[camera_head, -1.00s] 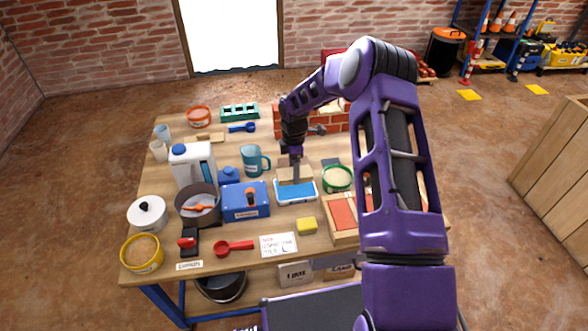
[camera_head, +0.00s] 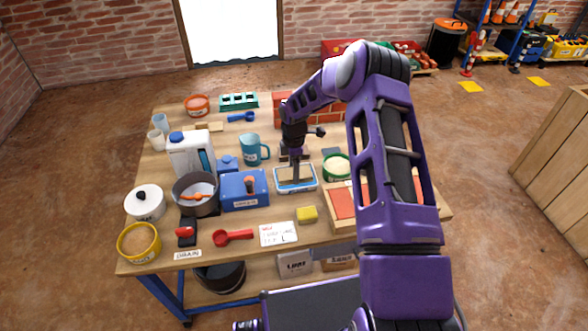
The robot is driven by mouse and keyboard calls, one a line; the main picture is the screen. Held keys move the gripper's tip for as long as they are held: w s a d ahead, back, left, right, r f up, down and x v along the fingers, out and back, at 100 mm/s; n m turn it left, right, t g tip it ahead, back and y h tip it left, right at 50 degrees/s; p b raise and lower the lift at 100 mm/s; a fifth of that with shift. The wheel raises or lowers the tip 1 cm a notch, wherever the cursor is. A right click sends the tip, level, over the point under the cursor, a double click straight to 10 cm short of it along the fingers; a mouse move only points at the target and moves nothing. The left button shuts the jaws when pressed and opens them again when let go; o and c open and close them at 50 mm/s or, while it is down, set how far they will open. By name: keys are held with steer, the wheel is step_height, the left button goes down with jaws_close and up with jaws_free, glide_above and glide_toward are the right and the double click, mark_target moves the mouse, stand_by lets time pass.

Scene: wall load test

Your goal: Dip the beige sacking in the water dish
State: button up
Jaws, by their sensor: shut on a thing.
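The water dish (camera_head: 282,191) is a shallow white-rimmed tray with a blue inside, standing near the middle of the table. The beige sacking (camera_head: 299,179) shows as a tan piece over the dish, inside its rim as seen from here. I cannot tell how deep it sits. My gripper (camera_head: 294,160) points down above the dish and is shut on the sacking. The fingertips are small and partly hidden in this view.
A blue box (camera_head: 244,190) stands close left of the dish and a green-rimmed bowl (camera_head: 337,167) close right. A yellow sponge (camera_head: 307,214) lies in front. A teal mug (camera_head: 251,150) and a brick wall (camera_head: 285,108) stand behind. My arm hides the table's right side.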

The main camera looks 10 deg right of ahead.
steer(key=shift+f, duration=0.65)
stand_by(1.4)
steer(key=shift+r+p, duration=1.85)
steer(key=shift+r, duration=1.7)
